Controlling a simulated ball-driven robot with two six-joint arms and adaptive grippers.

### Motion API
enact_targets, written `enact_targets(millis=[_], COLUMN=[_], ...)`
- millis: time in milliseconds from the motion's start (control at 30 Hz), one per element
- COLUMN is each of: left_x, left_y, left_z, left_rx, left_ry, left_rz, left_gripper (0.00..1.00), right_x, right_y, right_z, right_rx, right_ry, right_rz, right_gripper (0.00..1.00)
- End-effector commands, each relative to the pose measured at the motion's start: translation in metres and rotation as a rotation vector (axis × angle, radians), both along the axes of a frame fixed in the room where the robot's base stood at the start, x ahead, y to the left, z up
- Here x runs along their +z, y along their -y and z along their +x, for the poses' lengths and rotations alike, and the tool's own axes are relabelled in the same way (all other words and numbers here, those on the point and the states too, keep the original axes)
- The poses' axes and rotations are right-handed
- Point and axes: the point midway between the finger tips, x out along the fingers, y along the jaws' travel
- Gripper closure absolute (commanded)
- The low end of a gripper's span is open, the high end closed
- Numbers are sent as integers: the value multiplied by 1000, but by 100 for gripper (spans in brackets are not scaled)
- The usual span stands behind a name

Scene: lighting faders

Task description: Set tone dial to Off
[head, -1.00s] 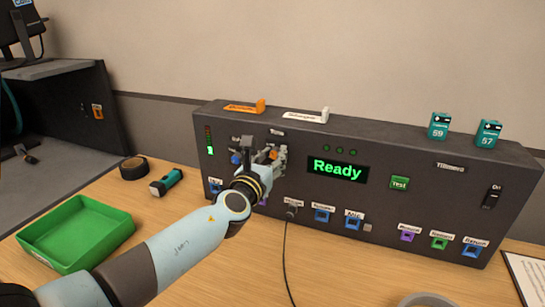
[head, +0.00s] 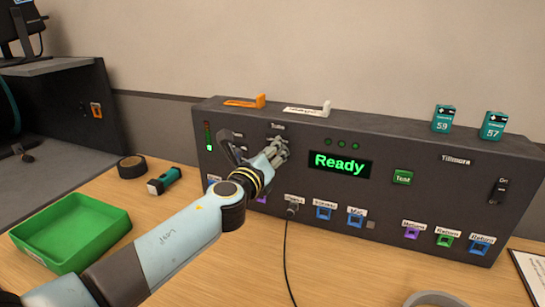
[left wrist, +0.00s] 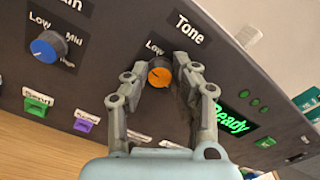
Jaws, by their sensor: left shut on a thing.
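The tone dial is an orange round knob (left wrist: 159,75) under the "Tone" label on the dark panel (head: 440,195). In the left wrist view it sits between the fingertips of my left gripper (left wrist: 161,76), which is shut on it. A "Low" mark shows at the dial's upper left; other marks are hidden by the fingers, and I cannot tell its exact setting. In the head view my left gripper (head: 277,148) covers the dial. My right gripper is not in view.
A blue dial (left wrist: 46,48) stands left of the tone dial. The green "Ready" display (head: 339,163) is just right of my gripper. A cable (head: 285,250) hangs from the panel.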

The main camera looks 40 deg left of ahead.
Motion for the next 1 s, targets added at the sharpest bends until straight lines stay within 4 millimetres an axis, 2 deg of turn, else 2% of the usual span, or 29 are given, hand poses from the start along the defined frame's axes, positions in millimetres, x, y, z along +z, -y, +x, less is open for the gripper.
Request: enact_targets(millis=[700,1000], left_x=[-5,-5], left_y=[-1,-1], left_z=[-1,-1], left_rx=[0,1], left_ry=[155,205], left_rz=[-653,-862], left_gripper=[100,100], right_x=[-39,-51], right_y=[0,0], right_z=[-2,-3], right_rx=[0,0], right_ry=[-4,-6], right_rz=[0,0], right_gripper=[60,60])
